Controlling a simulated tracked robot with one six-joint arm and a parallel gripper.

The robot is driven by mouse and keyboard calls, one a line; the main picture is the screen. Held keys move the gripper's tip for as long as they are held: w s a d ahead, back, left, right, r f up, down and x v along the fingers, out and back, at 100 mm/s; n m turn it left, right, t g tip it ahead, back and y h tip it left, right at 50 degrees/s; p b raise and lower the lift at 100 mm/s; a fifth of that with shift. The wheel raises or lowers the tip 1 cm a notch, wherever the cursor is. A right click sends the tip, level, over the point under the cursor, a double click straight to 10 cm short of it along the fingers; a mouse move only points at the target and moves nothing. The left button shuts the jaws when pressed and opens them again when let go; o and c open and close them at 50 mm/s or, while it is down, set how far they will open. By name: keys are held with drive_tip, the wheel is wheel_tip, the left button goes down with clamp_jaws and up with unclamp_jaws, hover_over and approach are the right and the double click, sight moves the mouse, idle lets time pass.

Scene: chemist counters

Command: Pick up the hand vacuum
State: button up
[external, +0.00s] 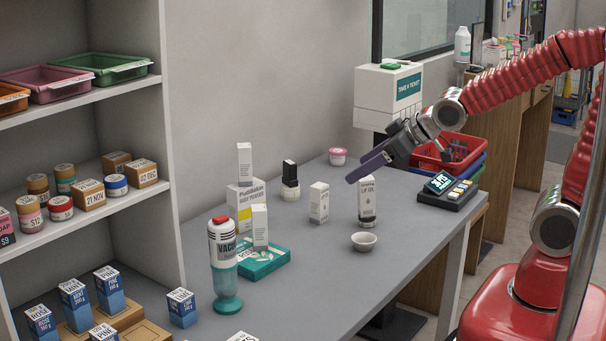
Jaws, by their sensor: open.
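The hand vacuum (223,262) stands upright near the front left of the grey counter. The gripper is open and holds nothing that I can see.
A teal flat box (262,264) with small cartons lies just right of the vacuum. A white bowl (364,241), a white carton (319,202) and a card terminal (447,190) stand further right. Shelves (85,95) rise at left. Bare counter lies between vacuum and bowl.

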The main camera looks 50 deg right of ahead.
drive_tip(key=w+a+f+n+t+y, duration=0.2)
drive_tip(key=w+a+f, duration=0.1)
drive_tip(key=w+a, duration=0.3)
drive_tip(key=n+y, duration=0.4)
drive_tip(key=y, duration=0.6)
approach(222, 241)
drive_tip(key=s+d+f, duration=0.1)
drive_tip(key=d+f, duration=0.1)
drive_tip(key=d, duration=0.2)
drive_tip(key=shift+d+r+t, duration=0.1)
drive_tip(key=shift+d+t, duration=0.05)
drive_tip(key=shift+t, duration=0.25)
drive_tip(key=x, duration=0.8)
drive_tip(key=shift+w, duration=0.25)
drive_tip(key=shift+x, duration=2.7)
drive_tip(key=shift+s, duration=0.1)
